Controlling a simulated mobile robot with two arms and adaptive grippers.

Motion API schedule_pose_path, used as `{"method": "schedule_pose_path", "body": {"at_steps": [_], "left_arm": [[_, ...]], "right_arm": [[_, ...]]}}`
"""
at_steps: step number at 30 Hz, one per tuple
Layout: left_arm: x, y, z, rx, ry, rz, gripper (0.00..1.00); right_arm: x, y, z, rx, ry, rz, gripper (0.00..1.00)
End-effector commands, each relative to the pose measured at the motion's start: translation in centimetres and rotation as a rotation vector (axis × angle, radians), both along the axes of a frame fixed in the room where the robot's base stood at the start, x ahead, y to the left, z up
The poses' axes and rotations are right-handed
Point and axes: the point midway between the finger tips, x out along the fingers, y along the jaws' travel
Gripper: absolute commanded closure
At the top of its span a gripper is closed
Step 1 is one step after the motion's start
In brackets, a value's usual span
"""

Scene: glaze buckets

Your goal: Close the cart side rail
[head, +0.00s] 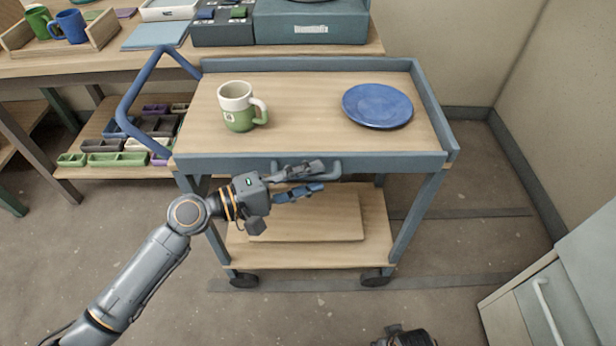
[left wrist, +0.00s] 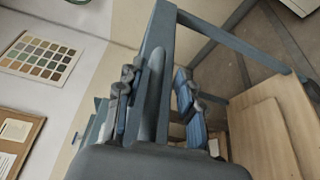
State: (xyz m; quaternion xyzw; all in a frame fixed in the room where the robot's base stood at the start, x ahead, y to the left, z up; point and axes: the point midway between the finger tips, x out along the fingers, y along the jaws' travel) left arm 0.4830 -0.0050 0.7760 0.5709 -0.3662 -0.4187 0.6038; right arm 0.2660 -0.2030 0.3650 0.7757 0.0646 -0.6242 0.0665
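The cart (head: 215,92) has a wooden top with raised blue-grey rims at the back and right. Its side rail (head: 400,163) runs along the near edge, low against the front, not standing above the wooden top. A grey bar handle (head: 336,168) sits on its face. My left gripper (head: 318,177) is at this handle, fingers apart. In the left wrist view the handle bar (left wrist: 152,92) lies between the two fingers (left wrist: 156,100), with a gap at the right finger; contact at the left finger is unclear. A dark part at the bottom edge looks like my right gripper (head: 406,337), mostly cut off.
A green and white mug (head: 237,108) and a blue plate (head: 377,106) stand on the cart top. A blue push handle (head: 135,95) is at its left. A workbench (head: 110,65) is behind, a wall and a white-handled cabinet (head: 548,310) at right. Floor in front is clear.

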Motion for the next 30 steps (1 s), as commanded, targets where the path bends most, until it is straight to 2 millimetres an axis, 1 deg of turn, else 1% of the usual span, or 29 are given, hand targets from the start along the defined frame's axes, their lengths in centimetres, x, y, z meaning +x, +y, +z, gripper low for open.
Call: {"method": "schedule_pose_path", "body": {"at_steps": [2, 5, 8, 15, 18, 21, 24, 30], "left_arm": [[-0.1, 0.3, 0.0, 0.001, 0.001, 0.001, 0.63], [-0.4, 1.3, -0.1, 0.002, 0.002, 0.003, 0.63], [-1.2, 2.9, 0.0, 0.003, 0.002, 0.002, 0.63], [-3.2, 7.7, 0.1, 0.002, 0.004, 0.002, 0.63], [-3.8, 9.2, 0.2, 0.002, 0.004, 0.002, 0.63], [-4.3, 10.3, 0.3, 0.001, 0.003, 0.001, 0.63], [-4.5, 10.9, 0.4, 0.001, 0.001, 0.000, 0.63], [-4.6, 11.1, 0.4, 0.000, -0.001, 0.000, 0.63]], "right_arm": [[0.1, 0.0, 0.1, 0.001, -0.002, 0.000, 0.60], [0.0, 0.0, 0.0, 0.000, -0.001, 0.000, 0.60], [0.0, 0.0, 0.0, 0.000, -0.001, 0.000, 0.60], [0.0, 0.0, 0.0, 0.000, 0.000, 0.000, 0.60], [0.0, 0.0, 0.0, 0.000, 0.000, 0.000, 0.60], [0.0, 0.0, 0.0, 0.000, 0.000, 0.000, 0.60], [0.0, 0.0, 0.0, 0.000, 0.000, 0.000, 0.60], [0.0, 0.0, 0.0, 0.000, 0.000, 0.000, 0.60]]}}
